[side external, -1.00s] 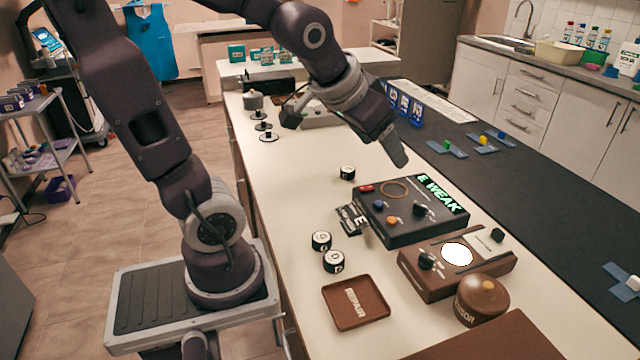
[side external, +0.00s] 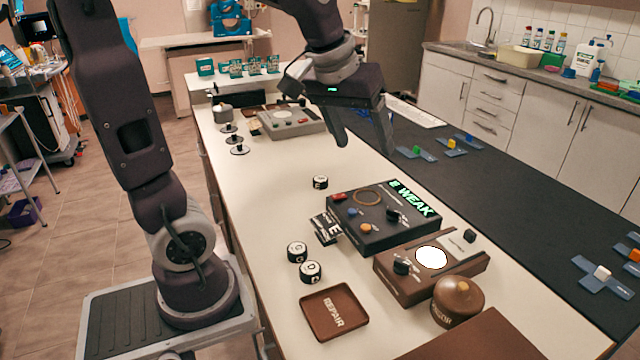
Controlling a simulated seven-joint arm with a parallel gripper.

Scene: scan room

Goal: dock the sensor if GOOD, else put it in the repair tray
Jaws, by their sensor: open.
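My gripper (side external: 362,138) is open and empty, raised above the far half of the bench. A dark tester box (side external: 380,238) shows green text reading "E WEAK" (side external: 412,198); it has an empty-looking ring and several knobs. A black-and-white card (side external: 325,228) marked E lies at its left edge. Small black pucks with white lettered tops stand on the bench: one behind the tester (side external: 320,182), and two in front of it (side external: 297,252), (side external: 311,272). The brown repair tray (side external: 345,328) is empty.
A brown box (side external: 388,276) with a glowing white disc (side external: 431,257) and a brown domed object (side external: 457,300) stand right of the tray. A grey device (side external: 291,122) and several dark discs on stems are farther back. Blue holders with coloured blocks lie on the dark strip.

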